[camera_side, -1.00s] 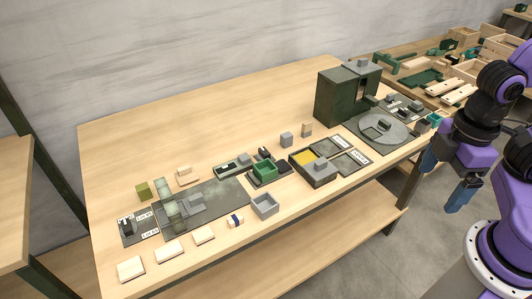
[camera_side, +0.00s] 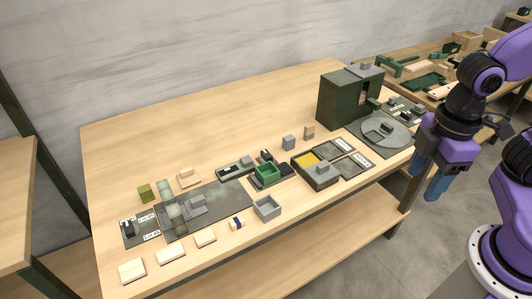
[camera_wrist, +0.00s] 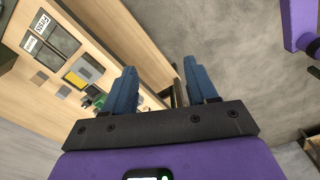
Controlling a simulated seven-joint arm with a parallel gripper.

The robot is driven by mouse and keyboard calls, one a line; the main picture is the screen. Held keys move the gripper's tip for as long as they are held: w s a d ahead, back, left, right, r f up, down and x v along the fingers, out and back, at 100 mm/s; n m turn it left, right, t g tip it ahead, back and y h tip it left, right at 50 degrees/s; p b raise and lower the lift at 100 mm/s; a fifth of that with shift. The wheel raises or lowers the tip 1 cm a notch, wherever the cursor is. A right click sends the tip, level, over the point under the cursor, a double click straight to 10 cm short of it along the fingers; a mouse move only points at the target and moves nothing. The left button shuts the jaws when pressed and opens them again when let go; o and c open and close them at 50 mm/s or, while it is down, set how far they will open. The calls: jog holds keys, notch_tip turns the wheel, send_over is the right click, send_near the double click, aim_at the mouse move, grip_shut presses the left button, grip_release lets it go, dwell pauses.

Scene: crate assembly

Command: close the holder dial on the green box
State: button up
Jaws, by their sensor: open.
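The green box (camera_side: 267,174) is a small open-topped box on a dark holder base (camera_side: 284,171) near the middle of the table. A small dark part (camera_side: 266,156) stands at the back of that base; I cannot tell whether it is the dial or how it is turned. The green box shows small in the wrist view (camera_wrist: 99,102), partly hidden by a finger. My gripper (camera_side: 429,178) is open and empty, with blue fingers pointing down. It is beyond the table's right front edge, well to the right of the green box. The gripper also shows in the wrist view (camera_wrist: 162,88).
A tall dark green cabinet (camera_side: 345,98) and a round grey turntable (camera_side: 382,131) stand at the right. A grey open box (camera_side: 267,208) is in front. The table's back left is clear.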

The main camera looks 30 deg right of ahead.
jog(key=w+a+r+n, duration=0.1)
jog(key=w+a, duration=0.3)
jog(key=w, duration=0.2)
jog(key=w+a+r, duration=0.1)
jog(key=w+a, duration=0.3)
jog(key=w, duration=0.2)
jog(key=n, duration=0.4)
send_over(265, 154)
notch_tip(265, 154, down, 8)
jog(key=f, duration=0.1)
notch_tip(265, 154, down, 17)
jog(key=shift+r, duration=0.2)
jog(key=c, duration=0.8)
